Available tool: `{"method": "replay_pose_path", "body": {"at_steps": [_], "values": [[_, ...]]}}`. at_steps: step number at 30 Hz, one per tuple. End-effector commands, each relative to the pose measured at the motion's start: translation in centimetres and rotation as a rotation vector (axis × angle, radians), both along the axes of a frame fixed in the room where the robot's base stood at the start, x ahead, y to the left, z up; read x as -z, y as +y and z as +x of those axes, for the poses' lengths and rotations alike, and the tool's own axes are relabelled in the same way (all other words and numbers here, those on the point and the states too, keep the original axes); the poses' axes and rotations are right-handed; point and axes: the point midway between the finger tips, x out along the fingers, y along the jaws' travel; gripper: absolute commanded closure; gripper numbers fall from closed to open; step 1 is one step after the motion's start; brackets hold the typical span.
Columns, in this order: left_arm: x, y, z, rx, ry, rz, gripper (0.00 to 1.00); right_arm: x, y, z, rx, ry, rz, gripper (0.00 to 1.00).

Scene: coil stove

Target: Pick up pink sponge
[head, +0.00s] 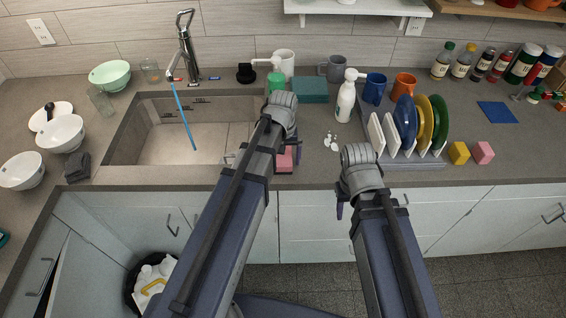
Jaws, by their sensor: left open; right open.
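A pink block that looks like a sponge (285,158) lies on the counter just right of the sink, partly hidden by my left arm. My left gripper (264,156) is open over the counter's front part, close beside this pink block; its fingers are mostly hidden by the arm, and I cannot tell whether they touch the block. A second pink block (483,153) sits at the right, beside a yellow block (459,153). My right gripper (358,198) is open and empty in front of the counter edge, left of the dish rack's front, with one finger showing.
A dish rack (425,163) with several plates stands right of centre. A white pump bottle (345,100), mugs and a teal block (311,90) stand behind. The sink (165,155) is at left, with bowls beyond. Counter between the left gripper and rack is mostly clear.

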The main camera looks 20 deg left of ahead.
Motion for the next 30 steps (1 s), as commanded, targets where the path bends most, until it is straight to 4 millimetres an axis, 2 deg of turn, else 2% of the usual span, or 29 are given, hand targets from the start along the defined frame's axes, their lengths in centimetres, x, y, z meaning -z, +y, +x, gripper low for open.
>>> {"method": "replay_pose_path", "body": {"at_steps": [4, 25, 30], "values": [[-0.14, 0.0, 0.0, 0.0, 0.0, 0.0, 0.0, -0.14, 0.0, 0.0, 0.0, 0.0, 0.0, 0.5], [-0.14, 0.0, 0.0, 0.0, 0.0, 0.0, 0.79, -0.14, 0.0, 0.0, 0.0, 0.0, 0.0, 0.5], [-0.14, 0.0, 0.0, 0.0, 0.0, 0.0, 0.81, -0.14, 0.0, 0.0, 0.0, 0.0, 0.0, 0.5]]}}
